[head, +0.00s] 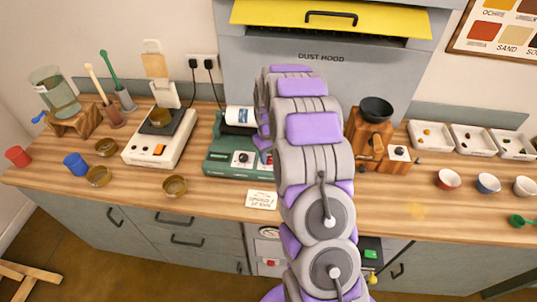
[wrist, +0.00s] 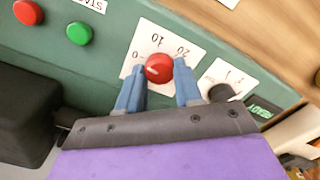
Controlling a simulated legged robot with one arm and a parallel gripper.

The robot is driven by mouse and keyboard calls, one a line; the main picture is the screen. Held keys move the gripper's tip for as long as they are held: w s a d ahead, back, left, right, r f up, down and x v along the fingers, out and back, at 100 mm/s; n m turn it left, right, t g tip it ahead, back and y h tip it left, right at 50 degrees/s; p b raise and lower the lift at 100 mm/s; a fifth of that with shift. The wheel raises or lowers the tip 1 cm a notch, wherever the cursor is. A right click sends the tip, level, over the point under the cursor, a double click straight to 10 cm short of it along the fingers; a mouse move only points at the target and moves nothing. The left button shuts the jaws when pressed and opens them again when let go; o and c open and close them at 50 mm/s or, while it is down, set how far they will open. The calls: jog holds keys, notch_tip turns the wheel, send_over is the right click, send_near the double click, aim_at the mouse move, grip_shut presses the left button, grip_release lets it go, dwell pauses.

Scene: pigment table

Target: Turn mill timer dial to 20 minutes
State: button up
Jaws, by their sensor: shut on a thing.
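The mill timer dial is a red round knob (wrist: 158,68) on a white plate (wrist: 160,28) on the green mill front in the wrist view. Its scale appears upside down: 0 at left, 10 in the middle, 20 at right. A small pale mark shows on the knob's left part; its exact reading is unclear. My gripper (wrist: 159,74) has its blue fingers on either side of the knob, shut on it.
A black knob (wrist: 221,92) sits close beside my right finger in the wrist view. Green (wrist: 79,33) and red (wrist: 28,12) buttons lie to the left. In the head view a wooden grinder (head: 370,135) stands right of my arm and a white scale (head: 160,148) stands left of the mill.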

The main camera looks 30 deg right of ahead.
jog(key=m+p, duration=0.2)
jog(key=m, duration=0.3)
jog(key=shift+s, duration=0.15)
jog(key=m+p, duration=0.2)
jog(key=m, duration=0.3)
jog(key=shift+m, duration=0.4)
jog(key=m+p, duration=0.1)
jog(key=m, duration=0.5)
jog(key=shift+f, duration=0.1)
jog(key=m, duration=0.5)
jog(key=shift+p, duration=0.35)
jog(key=shift+m, duration=0.3)
jog(key=o, duration=1)
jog(key=shift+w, duration=0.2)
jog(key=shift+o, duration=0.2)
jog(key=shift+s, duration=0.1)
jog(key=shift+r, duration=0.2)
